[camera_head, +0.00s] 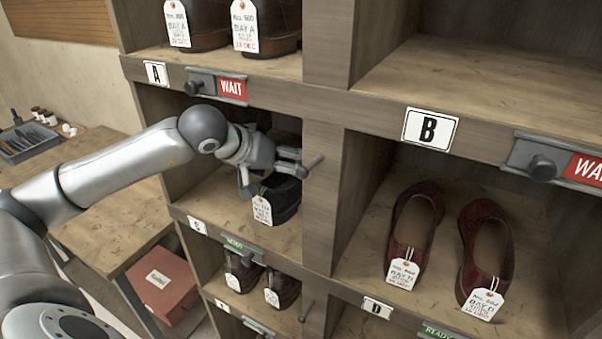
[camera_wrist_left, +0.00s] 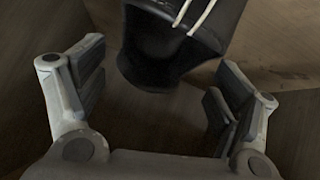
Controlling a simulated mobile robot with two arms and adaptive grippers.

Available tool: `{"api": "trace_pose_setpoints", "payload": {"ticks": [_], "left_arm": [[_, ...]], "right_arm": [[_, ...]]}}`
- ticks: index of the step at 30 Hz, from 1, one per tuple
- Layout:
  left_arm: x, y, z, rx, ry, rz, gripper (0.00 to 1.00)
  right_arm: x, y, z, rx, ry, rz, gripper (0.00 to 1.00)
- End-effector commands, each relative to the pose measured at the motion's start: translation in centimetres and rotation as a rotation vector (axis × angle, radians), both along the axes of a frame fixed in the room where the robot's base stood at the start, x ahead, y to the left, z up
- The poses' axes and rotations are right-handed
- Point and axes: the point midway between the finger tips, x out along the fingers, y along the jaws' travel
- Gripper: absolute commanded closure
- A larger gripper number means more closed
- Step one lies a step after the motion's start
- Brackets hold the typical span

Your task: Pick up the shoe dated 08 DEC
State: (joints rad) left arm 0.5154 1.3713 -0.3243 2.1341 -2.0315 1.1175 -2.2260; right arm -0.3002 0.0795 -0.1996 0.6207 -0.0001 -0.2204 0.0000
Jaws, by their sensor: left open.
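A black shoe (camera_head: 287,205) with a white tag (camera_head: 262,210) stands in the middle-left compartment. Its tag is too small to read. My left gripper (camera_head: 272,176) is inside that compartment, over the shoe, and covers part of it. In the left wrist view the black shoe (camera_wrist_left: 165,55) with pale laces lies between and beyond the spread fingers of the gripper (camera_wrist_left: 157,85); no grip on it shows. Dark red shoes (camera_head: 486,248) with tags reading BAY D stand in the middle-right compartment; their dates are not clearly legible. My right gripper is out of view.
Dark shoes with BAY A tags (camera_head: 245,27) stand on the top left shelf, above a WAIT sign (camera_head: 232,88). Brown shoes (camera_head: 285,285) stand lower left. The upper right compartment is empty. A wooden divider (camera_head: 322,190) is close right of my gripper. A red box (camera_head: 158,283) sits lower left.

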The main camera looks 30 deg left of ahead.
Motion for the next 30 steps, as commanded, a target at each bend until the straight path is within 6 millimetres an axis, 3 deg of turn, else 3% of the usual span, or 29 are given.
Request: {"api": "trace_pose_setpoints", "payload": {"ticks": [11,16,27,30], "left_arm": [[2.6,-0.4,0.4,-0.004,-0.001,-0.001,0.14],[4.1,-0.5,-1.4,-0.003,0.002,-0.001,0.14],[4.6,-0.5,-2.1,0.001,0.000,-0.001,0.14],[4.6,-0.5,-2.1,0.001,0.000,-0.001,0.27]], "right_arm": [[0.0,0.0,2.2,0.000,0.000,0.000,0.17],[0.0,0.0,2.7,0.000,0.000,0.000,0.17],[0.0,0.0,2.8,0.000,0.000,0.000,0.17],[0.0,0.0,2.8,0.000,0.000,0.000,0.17]]}}
